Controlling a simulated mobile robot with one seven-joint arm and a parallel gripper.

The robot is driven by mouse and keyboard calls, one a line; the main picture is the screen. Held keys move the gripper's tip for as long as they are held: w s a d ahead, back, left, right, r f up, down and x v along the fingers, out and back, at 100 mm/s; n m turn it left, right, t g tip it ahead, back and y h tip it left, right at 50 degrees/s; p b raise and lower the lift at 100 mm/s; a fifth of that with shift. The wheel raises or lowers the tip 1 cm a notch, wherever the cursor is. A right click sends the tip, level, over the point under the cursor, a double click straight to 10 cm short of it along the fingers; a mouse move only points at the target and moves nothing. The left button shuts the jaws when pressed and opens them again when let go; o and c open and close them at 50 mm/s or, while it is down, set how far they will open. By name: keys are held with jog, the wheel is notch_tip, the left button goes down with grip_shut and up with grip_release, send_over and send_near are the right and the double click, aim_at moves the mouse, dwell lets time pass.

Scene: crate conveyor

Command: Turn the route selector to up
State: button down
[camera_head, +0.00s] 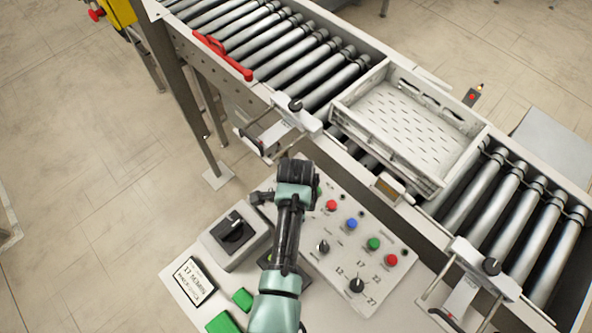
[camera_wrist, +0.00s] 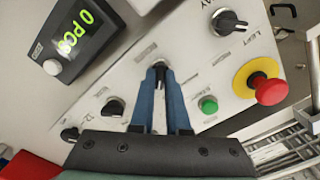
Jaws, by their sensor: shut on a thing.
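My gripper (camera_wrist: 161,74) has its two blue fingers closed on a small dark selector knob (camera_wrist: 160,66) on the pale control panel (camera_wrist: 185,72). The fingertips hide most of that knob, and its pointer and label cannot be read, so I cannot tell its position. In the head view my gripper (camera_head: 290,175) is over the upper left part of the panel (camera_head: 338,228), and the arm hides what it holds. Another black selector knob (camera_wrist: 228,22) stands above right in the wrist view, beside partly legible lettering.
A green button (camera_wrist: 208,104) and a red emergency stop (camera_wrist: 267,88) on yellow are right of the fingers. More black knobs (camera_wrist: 113,107) and a counter display (camera_wrist: 75,35) are left. A white crate (camera_head: 447,178) sits on the roller conveyor (camera_head: 230,85) behind the panel.

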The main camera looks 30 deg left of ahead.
jog(key=shift+w+r, duration=0.1)
jog(key=shift+w, duration=0.05)
jog(key=c, duration=0.9)
grip_release()
notch_tip(320, 180, up, 13)
jog(key=b, duration=0.2)
